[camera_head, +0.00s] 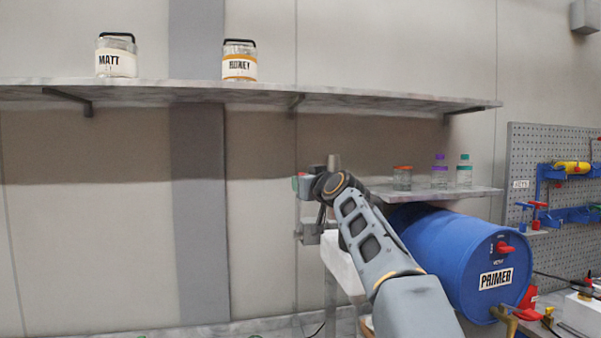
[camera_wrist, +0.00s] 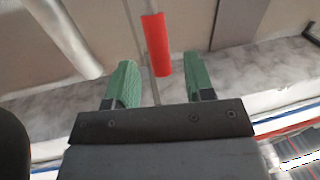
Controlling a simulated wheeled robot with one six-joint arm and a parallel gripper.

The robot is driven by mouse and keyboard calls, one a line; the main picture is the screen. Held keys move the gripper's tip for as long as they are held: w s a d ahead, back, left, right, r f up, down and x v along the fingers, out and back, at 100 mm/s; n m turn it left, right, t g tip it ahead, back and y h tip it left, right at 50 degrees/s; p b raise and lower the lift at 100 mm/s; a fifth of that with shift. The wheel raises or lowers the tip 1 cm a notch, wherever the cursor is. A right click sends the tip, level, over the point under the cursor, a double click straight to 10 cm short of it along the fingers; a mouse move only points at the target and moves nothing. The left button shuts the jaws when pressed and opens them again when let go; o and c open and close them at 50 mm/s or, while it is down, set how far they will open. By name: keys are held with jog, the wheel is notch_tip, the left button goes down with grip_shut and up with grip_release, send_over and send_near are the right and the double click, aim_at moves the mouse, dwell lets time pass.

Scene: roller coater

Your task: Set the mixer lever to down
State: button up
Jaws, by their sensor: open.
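A red cylindrical grip on a thin grey rod, which looks like the mixer lever (camera_wrist: 157,45), shows in the wrist view, just beyond and between my fingertips. My gripper (camera_wrist: 161,84) has two green fingers spread apart, with the red grip not clasped. In the head view my gripper is mostly hidden behind my own arm, with a small red spot (camera_head: 295,183) at its left side. Whether that spot is the lever's grip, I cannot tell for sure. The mixer's body is not clearly seen.
A long shelf (camera_head: 270,94) with two jars runs above my arm. A small shelf (camera_head: 440,194) with bottles and a blue PRIMER drum (camera_head: 450,250) stand close on the right. A pegboard (camera_head: 550,180) is farther right. The wall at left is bare.

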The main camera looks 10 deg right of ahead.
jog(key=shift+w+a+p, duration=0.2)
jog(key=shift+w+p, duration=0.2)
jog(key=shift+w, duration=0.5)
jog(key=shift+w+a+p, duration=0.15)
jog(key=shift+w+p, duration=0.25)
jog(key=shift+w, duration=0.5)
jog(key=shift+c, duration=0.5)
grip_shut()
